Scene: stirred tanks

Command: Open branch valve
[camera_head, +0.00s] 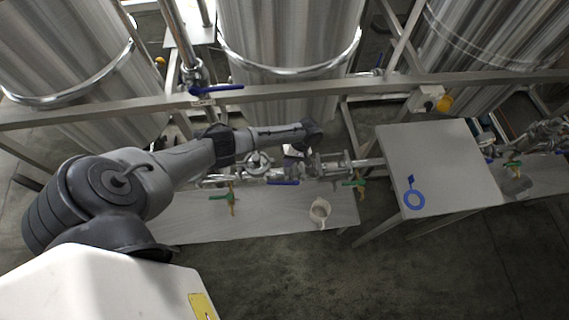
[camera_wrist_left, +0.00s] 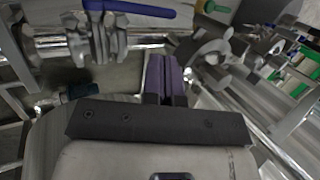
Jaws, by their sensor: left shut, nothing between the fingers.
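Several lever valves sit on the pipework, and I cannot tell which is the branch valve. A blue lever (camera_head: 283,183) lies along the pipe above the bench, just below my left gripper (camera_head: 296,151). Another blue lever (camera_head: 216,89) is on the pipe by the upper rail. Green-handled valves stand left (camera_head: 221,196) and right (camera_head: 355,182) of the gripper. In the left wrist view, my purple fingers (camera_wrist_left: 163,78) are shut and empty in front of the pipe. A blue lever (camera_wrist_left: 130,8) lies beyond them at upper left, apart from the fingers. My right gripper is out of view.
Large steel tanks (camera_head: 290,40) stand behind a horizontal frame rail (camera_head: 300,90). A metal bench (camera_head: 270,215) holds a white cup (camera_head: 320,212). A grey table (camera_head: 440,160) with a blue mark is to the right. The floor in front is clear.

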